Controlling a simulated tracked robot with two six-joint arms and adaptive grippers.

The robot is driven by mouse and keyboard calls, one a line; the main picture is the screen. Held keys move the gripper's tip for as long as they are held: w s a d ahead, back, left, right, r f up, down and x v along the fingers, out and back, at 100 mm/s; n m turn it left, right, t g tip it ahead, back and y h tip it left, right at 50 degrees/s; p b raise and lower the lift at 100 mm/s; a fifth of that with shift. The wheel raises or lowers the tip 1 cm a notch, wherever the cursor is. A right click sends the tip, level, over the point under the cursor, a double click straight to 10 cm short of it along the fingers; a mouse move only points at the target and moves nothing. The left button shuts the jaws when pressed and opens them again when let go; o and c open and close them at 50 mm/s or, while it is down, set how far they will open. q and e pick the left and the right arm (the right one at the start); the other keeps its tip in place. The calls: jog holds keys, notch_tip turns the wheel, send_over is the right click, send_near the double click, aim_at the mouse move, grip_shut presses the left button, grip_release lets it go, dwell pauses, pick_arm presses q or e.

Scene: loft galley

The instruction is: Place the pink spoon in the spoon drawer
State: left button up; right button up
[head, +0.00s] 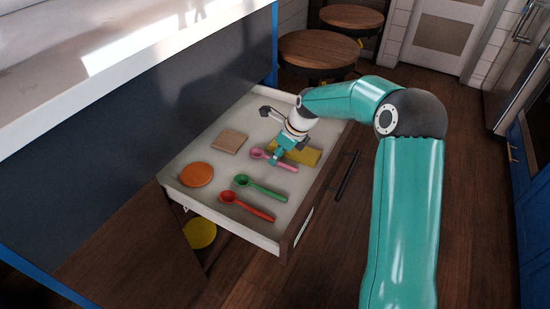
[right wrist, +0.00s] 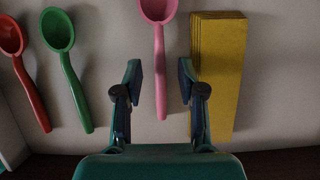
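The pink spoon (head: 259,153) lies in a pulled-out white drawer (head: 218,212), beside a green spoon (head: 262,188) and a red spoon (head: 247,205). My right gripper (head: 281,157) is down over the pink spoon's handle and partly hides it. In the right wrist view, the gripper (right wrist: 160,85) is open, and the pink spoon's handle (right wrist: 160,70) runs between its two fingers without visible contact on either side. The green spoon (right wrist: 62,50) and the red spoon (right wrist: 20,60) lie to the left there. My left gripper is not in view.
A yellow stack (head: 305,154) lies close beside the pink spoon, near the right finger in the wrist view (right wrist: 220,70). A wooden block (head: 230,141) and an orange disc (head: 196,174) are also in the drawer. A yellow round thing (head: 200,233) shows below. Stools (head: 320,50) stand behind.

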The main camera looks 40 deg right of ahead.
jog(key=p+v, duration=0.1)
jog(key=v, duration=0.9)
jog(key=shift+p, duration=0.4)
jog(key=shift+s, duration=0.1)
